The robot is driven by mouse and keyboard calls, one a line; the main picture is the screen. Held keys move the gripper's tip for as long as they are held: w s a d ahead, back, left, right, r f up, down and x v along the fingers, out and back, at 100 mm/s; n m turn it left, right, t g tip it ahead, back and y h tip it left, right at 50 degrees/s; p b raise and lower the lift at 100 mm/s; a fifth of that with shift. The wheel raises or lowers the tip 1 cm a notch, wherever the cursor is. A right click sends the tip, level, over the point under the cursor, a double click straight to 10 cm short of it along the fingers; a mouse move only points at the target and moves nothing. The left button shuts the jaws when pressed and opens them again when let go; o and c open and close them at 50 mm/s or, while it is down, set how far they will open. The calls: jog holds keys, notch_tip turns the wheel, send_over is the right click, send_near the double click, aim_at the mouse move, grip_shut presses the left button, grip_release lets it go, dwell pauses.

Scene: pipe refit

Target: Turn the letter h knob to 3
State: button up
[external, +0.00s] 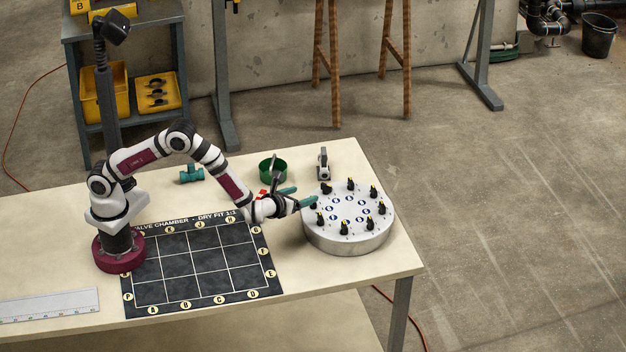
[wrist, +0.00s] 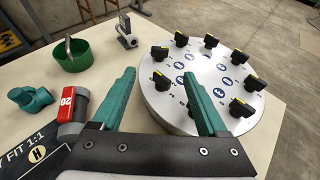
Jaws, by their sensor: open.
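A round silver-grey dial block (external: 348,238) stands at the right end of the table. Several black knobs with yellow marks ring its top, with blue-and-white round labels inside the ring. In the wrist view the dial block (wrist: 160,112) fills the right side, with knobs such as the one at its left edge (wrist: 161,80) and one at its right (wrist: 241,107). The letters are too small to read, so I cannot tell which knob is h. My gripper (external: 300,196) is at the block's left edge. In the wrist view its two teal fingers (wrist: 161,80) are spread apart with nothing between them gripped.
A green bowl (external: 272,171) and a small grey-black fitting (external: 322,163) stand behind the dial block. A teal pipe fitting (external: 192,174) lies farther left. A red-banded piece (wrist: 73,110) is beside my left finger. A black grid mat (external: 197,268) lies left of the block.

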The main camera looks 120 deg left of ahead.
aim_at(325, 186)
jog(key=x, duration=1.2)
jog(key=shift+a, duration=0.3)
grip_shut()
